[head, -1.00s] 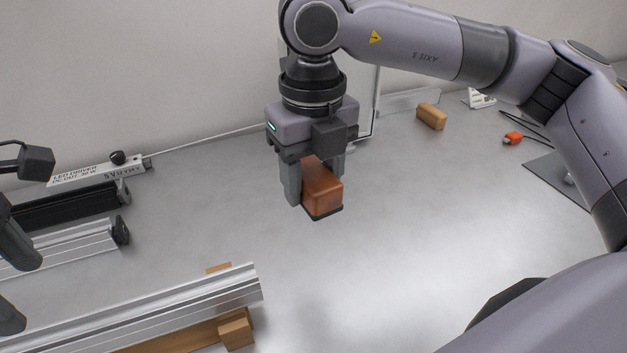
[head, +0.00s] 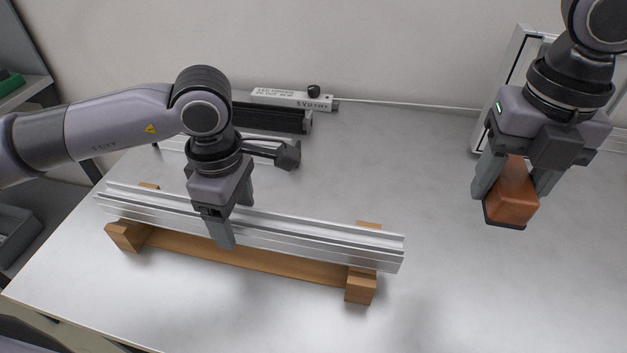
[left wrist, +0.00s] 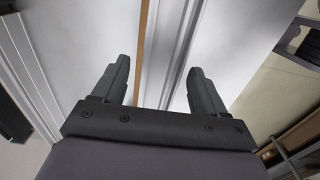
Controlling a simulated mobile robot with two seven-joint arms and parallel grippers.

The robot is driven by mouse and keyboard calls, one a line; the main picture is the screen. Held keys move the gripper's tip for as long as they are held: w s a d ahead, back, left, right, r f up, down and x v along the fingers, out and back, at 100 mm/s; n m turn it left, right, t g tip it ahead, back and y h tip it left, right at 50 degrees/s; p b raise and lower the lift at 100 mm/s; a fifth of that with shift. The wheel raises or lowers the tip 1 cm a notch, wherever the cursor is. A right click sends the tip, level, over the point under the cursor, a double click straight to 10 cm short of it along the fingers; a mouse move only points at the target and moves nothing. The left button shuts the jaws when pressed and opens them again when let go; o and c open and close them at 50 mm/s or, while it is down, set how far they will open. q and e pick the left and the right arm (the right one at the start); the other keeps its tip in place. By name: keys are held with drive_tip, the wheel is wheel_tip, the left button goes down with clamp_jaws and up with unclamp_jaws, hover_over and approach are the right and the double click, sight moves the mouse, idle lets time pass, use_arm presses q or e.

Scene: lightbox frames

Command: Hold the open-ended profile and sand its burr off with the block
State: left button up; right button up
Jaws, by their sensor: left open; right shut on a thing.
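The open-ended profile (head: 310,238) is a long silver aluminium bar lying on a wooden cradle (head: 240,255) at the table's left front. My left gripper (head: 232,222) is open over the middle of the profile, with one finger on its near side. The left wrist view shows the open fingers (left wrist: 158,85) on either side of the profile (left wrist: 172,55). My right gripper (head: 515,190) is shut on the orange-brown sanding block (head: 513,198), which has a dark underside, and holds it above the table at the right. I cannot make out the burr.
An LED driver (head: 290,99) and a black bar (head: 270,118) lie behind the profile. A frame with a white panel (head: 517,65) stands at the back right. The table (head: 440,290) between the profile's right end and the block is clear.

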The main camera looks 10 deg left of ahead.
use_arm(q)
drive_tip(key=shift+f, duration=0.45)
drive_tip(key=c, duration=1.2)
